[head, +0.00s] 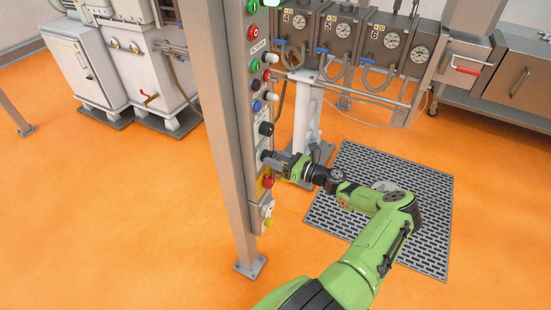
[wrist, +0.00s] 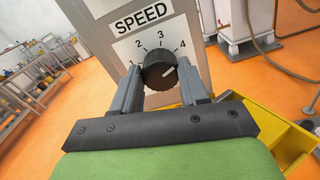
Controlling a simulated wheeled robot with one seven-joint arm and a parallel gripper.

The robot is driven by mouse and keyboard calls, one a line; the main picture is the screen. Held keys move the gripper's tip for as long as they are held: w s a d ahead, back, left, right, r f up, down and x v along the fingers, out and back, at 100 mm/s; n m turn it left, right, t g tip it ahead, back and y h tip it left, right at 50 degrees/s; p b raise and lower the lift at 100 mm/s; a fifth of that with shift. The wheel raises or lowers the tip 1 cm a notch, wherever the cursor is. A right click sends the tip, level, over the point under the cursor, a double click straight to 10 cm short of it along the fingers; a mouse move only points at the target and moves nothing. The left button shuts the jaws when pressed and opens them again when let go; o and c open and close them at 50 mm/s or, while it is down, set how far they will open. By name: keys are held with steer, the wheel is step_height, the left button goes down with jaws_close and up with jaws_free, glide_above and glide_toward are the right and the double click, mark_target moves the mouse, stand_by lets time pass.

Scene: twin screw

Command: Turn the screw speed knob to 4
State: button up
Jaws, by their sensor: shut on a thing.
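The black round speed knob (wrist: 160,70) shows in the wrist view on a white plate (wrist: 123,49) marked SPEED, with numbers 1 to 4 around its top. My gripper (wrist: 160,80) is shut on the knob, one finger on each side. In the head view my gripper (head: 267,158) reaches the panel from the right and hides the knob.
The narrow control panel (head: 258,95) on a grey post carries several coloured buttons. Another black knob (head: 266,128) is just above my gripper. A red button (head: 267,182) on yellow is just below. A perforated floor grate (head: 430,210) lies under my arm.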

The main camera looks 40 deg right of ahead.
steer(key=shift+f, duration=0.15)
steer(key=o, duration=1.1)
steer(key=shift+c, duration=0.2)
steer(key=shift+s, duration=0.1)
steer(key=v, duration=1.5)
steer(key=shift+s, duration=0.3)
steer(key=shift+d, duration=0.1)
